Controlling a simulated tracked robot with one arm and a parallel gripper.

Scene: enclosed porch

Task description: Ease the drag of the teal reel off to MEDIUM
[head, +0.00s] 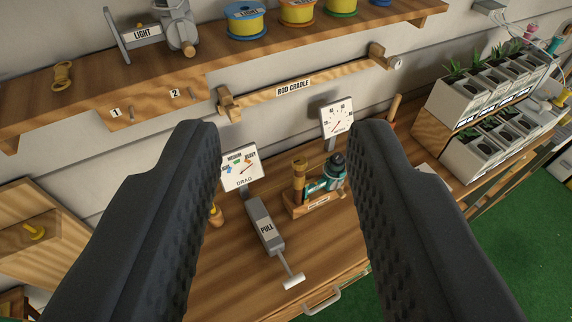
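The teal reel (320,185) sits on a wooden stand (306,208) on the bench, between my fingers in the picture and beyond them. A dark round part is on its top right. The DRAG gauge (242,168) stands to its left, with coloured marks by MEDIUM and HEAVY; its red needle slants up to the right, toward HEAVY. A grey PULL device (265,226) with a T-shaped handle (292,282) lies below the gauge. My gripper (285,135) is open and empty, its black fingers large in the foreground. The left finger partly hides a wooden knob (215,214).
A second dial gauge (338,119) stands behind the reel. The rod cradle (293,88) is on the wall above. A shelf (90,82) holds a LIGHT-labelled reel (178,25) and line spools (245,20). Potted plants (480,88) stand at right. Bare bench lies right of the handle.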

